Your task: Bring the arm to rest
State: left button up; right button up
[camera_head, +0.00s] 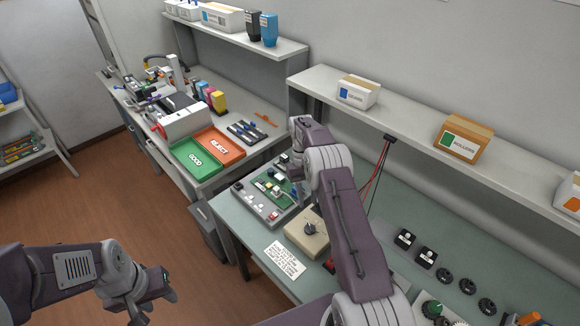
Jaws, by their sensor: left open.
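My left gripper (156,306) hangs over the brown floor at the lower left, clear of the benches. Its two fingers are spread and nothing shows between them. My right arm reaches up from the bottom edge across the green-topped bench. Its gripper (298,193) points down at the right side of a grey test board (250,202) with a green circuit board (275,187) on it. The right fingertips are small and partly hidden, so I cannot tell their opening or whether they touch anything.
A beige box with a dial (296,240) and a white text card (285,260) lie near my right forearm. Black rollers (466,286) lie right of it. Green (195,157) and orange (219,145) trays sit on the back bench. A shelf (400,120) with boxes runs behind. The floor is open.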

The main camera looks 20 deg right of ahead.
jog(key=shift+w, duration=0.1)
notch_tip(320, 180, up, 6)
jog(key=w+a+t+b, duration=0.1)
jog(key=w+a+b, duration=0.1)
jog(key=w, duration=0.1)
jog(key=s+a+r+n+t+b, duration=0.1)
jog(key=s+a+r+n+b, duration=0.1)
jog(key=s+a+r, duration=0.4)
jog(key=s+a+f+t, duration=0.1)
jog(key=s+f, duration=0.3)
jog(key=s, duration=0.4)
jog(key=s+a+f+t, duration=0.1)
jog(key=s+f+t, duration=0.1)
jog(key=s+f, duration=0.3)
jog(key=s, duration=0.3)
jog(key=shift+a+m+t+b, duration=0.15)
jog(key=shift+m+t+b, duration=0.15)
jog(key=shift+m, duration=0.1)
jog(key=shift+s+f, duration=0.1)
jog(key=shift+s, duration=0.05)
